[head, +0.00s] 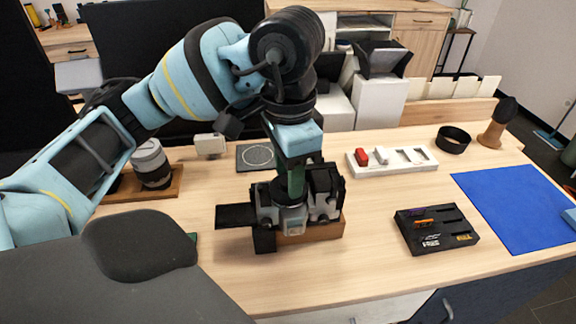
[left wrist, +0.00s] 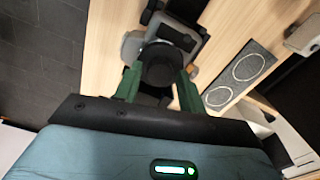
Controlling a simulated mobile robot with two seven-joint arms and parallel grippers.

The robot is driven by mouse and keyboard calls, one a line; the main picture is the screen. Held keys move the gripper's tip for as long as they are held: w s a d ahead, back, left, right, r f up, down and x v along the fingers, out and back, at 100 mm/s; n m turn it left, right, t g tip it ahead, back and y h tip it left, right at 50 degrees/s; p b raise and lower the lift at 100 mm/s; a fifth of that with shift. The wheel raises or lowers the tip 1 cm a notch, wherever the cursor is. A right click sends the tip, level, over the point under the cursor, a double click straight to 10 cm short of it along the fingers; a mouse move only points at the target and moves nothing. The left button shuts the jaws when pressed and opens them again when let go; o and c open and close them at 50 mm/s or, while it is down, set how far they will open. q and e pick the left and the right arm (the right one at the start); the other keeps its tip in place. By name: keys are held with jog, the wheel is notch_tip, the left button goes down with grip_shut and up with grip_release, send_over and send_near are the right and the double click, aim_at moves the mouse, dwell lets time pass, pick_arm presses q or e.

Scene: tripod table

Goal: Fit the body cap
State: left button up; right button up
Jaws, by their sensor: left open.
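A black and grey camera (head: 325,192) stands on a wooden block (head: 318,233) in the middle of the table. My left gripper (head: 293,190) points down over it from above, with its green fingers at the camera's top. In the left wrist view the open fingers (left wrist: 157,82) stand on either side of a dark round piece (left wrist: 160,66), which looks like the body cap. The grey camera body (left wrist: 133,47) shows beyond it. I cannot tell whether the fingers touch the round piece or whether it is seated on the camera. My right gripper is not in view.
A lens (head: 151,160) stands on a wooden tray at left. A dark mat with a circle (head: 250,158) lies behind the camera. A white tray (head: 422,168), black ring (head: 453,140), black slotted tray (head: 446,242) and blue cloth (head: 515,205) lie to the right. The front table is clear.

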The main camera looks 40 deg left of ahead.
pick_arm(q)
jog(key=shift+n, duration=0.3)
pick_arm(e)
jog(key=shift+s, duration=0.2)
pick_arm(q)
jog(key=shift+n, duration=1.4)
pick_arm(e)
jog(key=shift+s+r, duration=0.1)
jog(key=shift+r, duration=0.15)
pick_arm(q)
grip_shut()
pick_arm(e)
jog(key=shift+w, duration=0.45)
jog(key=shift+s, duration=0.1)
